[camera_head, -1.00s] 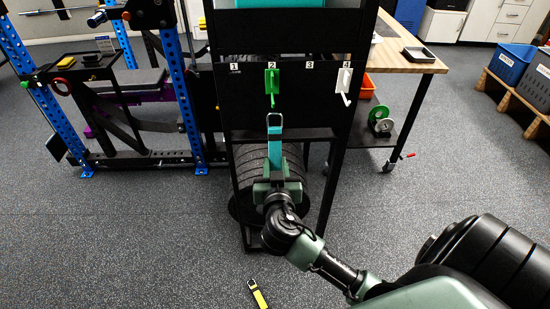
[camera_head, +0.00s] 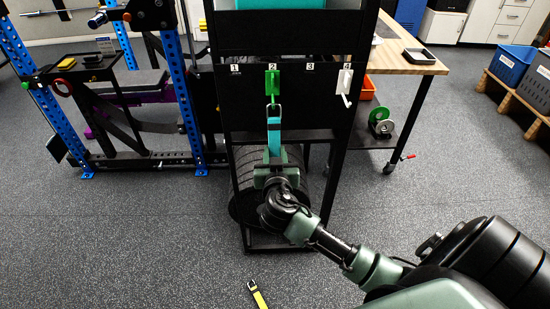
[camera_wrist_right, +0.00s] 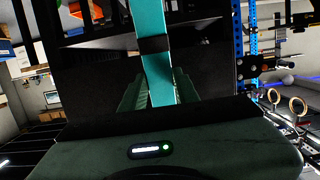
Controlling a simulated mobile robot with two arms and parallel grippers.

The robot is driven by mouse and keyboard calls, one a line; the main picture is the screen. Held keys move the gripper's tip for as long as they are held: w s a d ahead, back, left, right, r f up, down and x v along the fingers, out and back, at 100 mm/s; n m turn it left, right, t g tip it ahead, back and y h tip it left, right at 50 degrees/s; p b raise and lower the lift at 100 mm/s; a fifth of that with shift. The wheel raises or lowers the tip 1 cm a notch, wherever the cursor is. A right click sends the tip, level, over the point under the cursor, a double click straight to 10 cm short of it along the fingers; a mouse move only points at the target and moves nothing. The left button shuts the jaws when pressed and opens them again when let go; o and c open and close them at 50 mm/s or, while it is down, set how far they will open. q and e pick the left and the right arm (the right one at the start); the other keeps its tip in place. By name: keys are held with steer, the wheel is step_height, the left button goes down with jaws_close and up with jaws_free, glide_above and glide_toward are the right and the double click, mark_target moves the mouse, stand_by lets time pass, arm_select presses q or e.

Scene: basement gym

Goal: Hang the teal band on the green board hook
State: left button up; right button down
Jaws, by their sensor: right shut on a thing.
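The teal band (camera_head: 274,135) stands upright above my right gripper (camera_head: 275,158), which is shut on its lower part. A metal loop (camera_head: 274,110) tops the band. The green hook (camera_head: 272,82) is on the black board at label 2. The loop's top overlaps the hook's lower tip in the head view; whether they touch or the loop is around the tip cannot be told. In the right wrist view the teal band (camera_wrist_right: 148,45) rises between the fingers, with a dark strap across it. The hook is not clear there. My left gripper is not in view.
A white hook (camera_head: 344,84) is at label 4 on the same board. A yellow-strapped item (camera_head: 258,296) lies on the floor. A blue rack (camera_head: 182,90) stands left, a wooden-topped bench (camera_head: 400,62) right. Black round plates (camera_head: 243,200) sit low in the stand.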

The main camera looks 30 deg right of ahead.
steer(key=shift+r+x, duration=0.15)
steer(key=shift+x, duration=0.9)
steer(key=shift+r+x, duration=0.15)
steer(key=shift+x, duration=0.85)
steer(key=shift+w+d+f+b, duration=0.2)
steer(key=shift+w+f+b, duration=0.15)
steer(key=shift+f+b, duration=0.25)
steer(key=shift+w+d+f+b, duration=0.2)
steer(key=shift+w+f+b, duration=0.15)
steer(key=shift+b, duration=0.45)
steer(key=c, duration=1)
jaws_free()
steer(key=shift+o, duration=0.2)
